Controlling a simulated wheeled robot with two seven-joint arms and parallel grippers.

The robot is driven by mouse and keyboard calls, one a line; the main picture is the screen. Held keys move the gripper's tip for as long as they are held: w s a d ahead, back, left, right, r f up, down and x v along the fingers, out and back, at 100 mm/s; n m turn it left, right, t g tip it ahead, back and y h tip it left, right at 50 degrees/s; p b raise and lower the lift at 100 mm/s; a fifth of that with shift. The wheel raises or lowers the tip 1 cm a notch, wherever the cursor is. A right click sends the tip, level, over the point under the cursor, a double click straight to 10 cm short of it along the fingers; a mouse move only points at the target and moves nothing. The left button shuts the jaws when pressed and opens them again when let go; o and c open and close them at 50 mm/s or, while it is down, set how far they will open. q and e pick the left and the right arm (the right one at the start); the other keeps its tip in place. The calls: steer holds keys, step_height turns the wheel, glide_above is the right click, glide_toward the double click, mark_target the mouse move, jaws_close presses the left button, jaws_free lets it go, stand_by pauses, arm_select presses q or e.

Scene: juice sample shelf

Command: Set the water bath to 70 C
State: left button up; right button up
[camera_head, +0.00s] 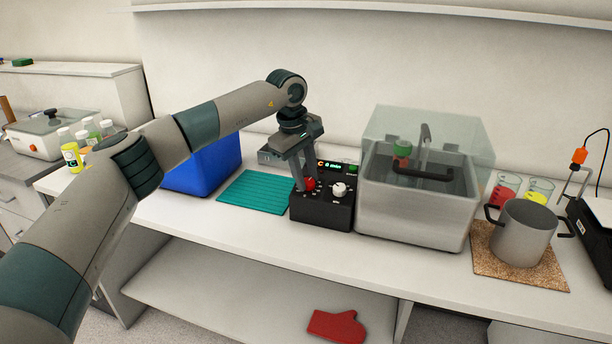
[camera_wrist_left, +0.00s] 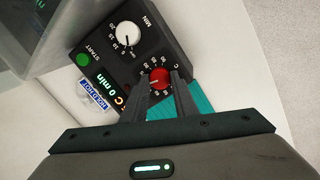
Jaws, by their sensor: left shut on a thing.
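The water bath (camera_head: 412,210) is a grey tank under a clear lid, right of the middle of the head view. Its black control box (camera_head: 322,213) stands against its left side, with a red knob (camera_head: 309,184), a white knob (camera_head: 339,189) and a green start button. My left gripper (camera_head: 305,183) points down at the box and is shut on the red knob, which also shows in the left wrist view (camera_wrist_left: 159,78). The display (camera_wrist_left: 113,95) reads "0 min" and "C"; the temperature digits are hidden. My right gripper is out of view.
A teal mat (camera_head: 254,193) and a blue bin (camera_head: 205,167) lie left of the box. A pot (camera_head: 523,233) on a cork mat and two beakers stand right of the bath. A red mitt (camera_head: 337,326) lies on the lower shelf.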

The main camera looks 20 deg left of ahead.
arm_select(q)
steer(key=o, duration=1)
steer(key=shift+o, duration=0.3)
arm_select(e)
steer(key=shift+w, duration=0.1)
arm_select(q)
steer(key=shift+r, duration=0.1)
steer(key=shift+s+a+r, duration=0.1)
steer(key=shift+r, duration=0.45)
steer(key=b+v, duration=0.2)
steer(key=v, duration=1.4)
steer(key=shift+b, duration=0.3)
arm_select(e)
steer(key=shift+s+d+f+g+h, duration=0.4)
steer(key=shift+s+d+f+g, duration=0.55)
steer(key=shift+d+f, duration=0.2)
arm_select(q)
steer(key=shift+s, duration=0.15)
